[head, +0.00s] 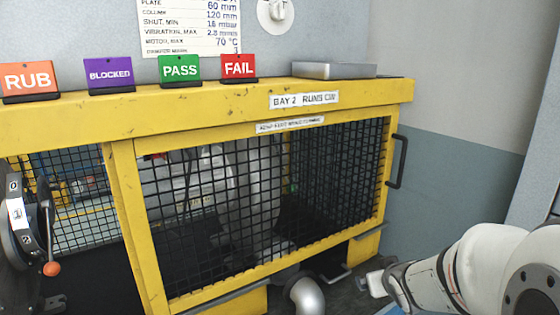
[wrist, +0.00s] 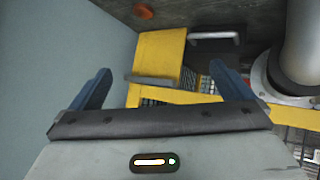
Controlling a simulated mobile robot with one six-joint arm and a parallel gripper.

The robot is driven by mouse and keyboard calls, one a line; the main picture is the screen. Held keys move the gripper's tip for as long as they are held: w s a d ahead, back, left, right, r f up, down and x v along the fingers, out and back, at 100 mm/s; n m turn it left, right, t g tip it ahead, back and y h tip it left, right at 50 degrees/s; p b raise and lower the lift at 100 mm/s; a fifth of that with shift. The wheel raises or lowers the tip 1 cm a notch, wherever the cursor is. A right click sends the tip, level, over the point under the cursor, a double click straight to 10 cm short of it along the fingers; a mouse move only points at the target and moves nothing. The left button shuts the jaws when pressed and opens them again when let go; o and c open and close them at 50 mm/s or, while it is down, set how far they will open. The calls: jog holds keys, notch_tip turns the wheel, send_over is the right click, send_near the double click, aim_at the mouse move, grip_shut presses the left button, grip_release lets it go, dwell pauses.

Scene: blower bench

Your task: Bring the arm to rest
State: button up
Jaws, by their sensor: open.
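My gripper (wrist: 160,85) shows in the wrist view with its two blue-grey fingers spread wide apart. It is open, with nothing between the fingers. Beyond the fingers are a yellow frame part (wrist: 160,55) and the floor. In the head view my white arm reaches in at the lower right, beside the yellow mesh cage (head: 125,225). The fingertips cannot be made out clearly there.
The cage has a dark handle (head: 398,160) on its right side. A grey pipe (head: 306,295) comes out low at its front and also shows in the wrist view (wrist: 302,45). RUB, BLOCKED, PASS and FAIL signs (head: 238,67) and a grey tray (head: 334,71) stand on top.

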jog(key=s+a+r+m+g+p, duration=0.1)
jog(key=s+a+r+g+p, duration=0.2)
jog(key=s, duration=0.7)
jog(key=s+a+r+m+g+y+p, duration=0.1)
jog(key=s+a+r+g+p, duration=0.2)
jog(key=s+a+r, duration=0.3)
jog(key=s+g, duration=0.1)
jog(key=s, duration=0.3)
jog(key=shift+a+g, duration=0.2)
jog(key=shift+g, duration=0.1)
jog(key=shift+c, duration=0.2)
